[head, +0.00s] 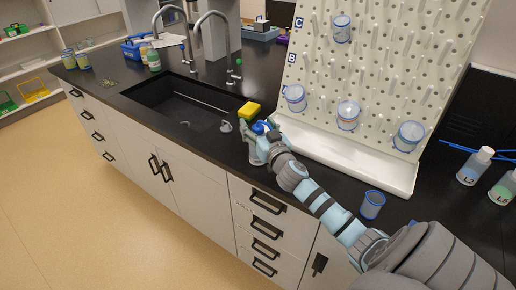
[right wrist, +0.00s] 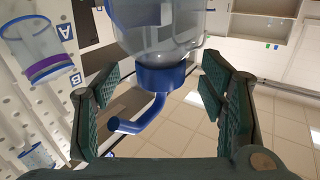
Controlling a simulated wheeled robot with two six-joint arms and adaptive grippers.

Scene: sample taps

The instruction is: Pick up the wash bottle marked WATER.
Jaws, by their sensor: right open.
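A clear wash bottle (right wrist: 165,30) with a blue collar and bent blue spout shows in the right wrist view, where it appears upside down. No WATER marking is readable on it. My right gripper (right wrist: 163,95) is open, with the bottle's blue collar between its fingers and a gap on each side. In the head view, the right gripper (head: 262,132) is at the counter's front edge beside the sink, and it mostly hides the bottle; a bit of blue cap (head: 259,128) shows. My left gripper is not in view.
A white pegboard (head: 372,75) with several blue-rimmed cups stands just behind and right. A blue-rimmed cup (head: 372,204) stands by my right arm. Two labelled bottles (head: 475,166) stand at far right.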

